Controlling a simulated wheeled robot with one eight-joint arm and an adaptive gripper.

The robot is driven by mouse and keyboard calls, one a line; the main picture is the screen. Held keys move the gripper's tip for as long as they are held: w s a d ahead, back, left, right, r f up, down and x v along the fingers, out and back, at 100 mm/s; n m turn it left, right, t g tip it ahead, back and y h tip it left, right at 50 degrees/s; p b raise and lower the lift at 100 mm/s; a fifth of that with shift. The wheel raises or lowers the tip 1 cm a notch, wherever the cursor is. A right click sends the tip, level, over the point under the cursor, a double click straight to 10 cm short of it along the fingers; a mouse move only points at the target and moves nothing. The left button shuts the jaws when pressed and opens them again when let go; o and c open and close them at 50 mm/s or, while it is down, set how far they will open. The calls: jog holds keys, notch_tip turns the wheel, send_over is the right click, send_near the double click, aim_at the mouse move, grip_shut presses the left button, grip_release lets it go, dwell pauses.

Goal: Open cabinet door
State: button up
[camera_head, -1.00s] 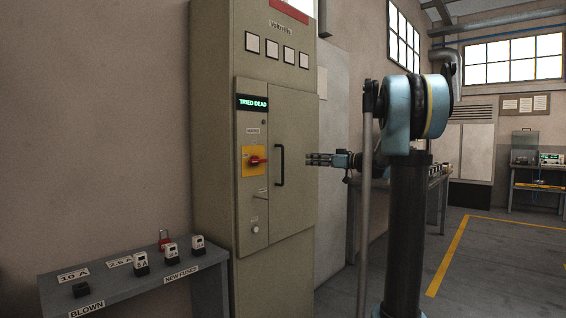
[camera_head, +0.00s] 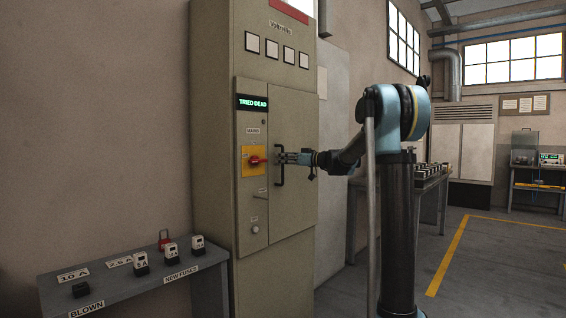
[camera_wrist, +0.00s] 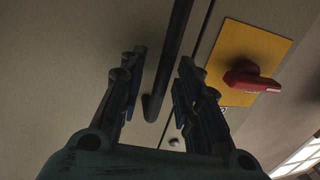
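The cabinet (camera_head: 218,150) is a tall beige-grey unit, and its door (camera_head: 297,205) is closed. The door has a black vertical bar handle (camera_head: 279,178). My gripper (camera_head: 281,158) is at the handle's upper part in the head view. In the wrist view my gripper (camera_wrist: 160,85) has its two fingers apart, with the handle (camera_wrist: 168,70) running between them and a gap visible on both sides. A red rotary switch (camera_head: 255,161) on a yellow plate sits left of the handle; it also shows in the wrist view (camera_wrist: 250,80). A green display reads "TRIED DEAD" (camera_head: 252,103).
A grey shelf (camera_head: 140,290) at the lower left holds several fuses and a red padlock (camera_head: 164,240). A workbench (camera_head: 432,182) with small items stands behind my arm. The floor (camera_head: 480,262) at the right is clear, with yellow lines.

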jog(key=shift+w+a, duration=0.1)
jog(key=shift+a, duration=0.1)
grip_shut()
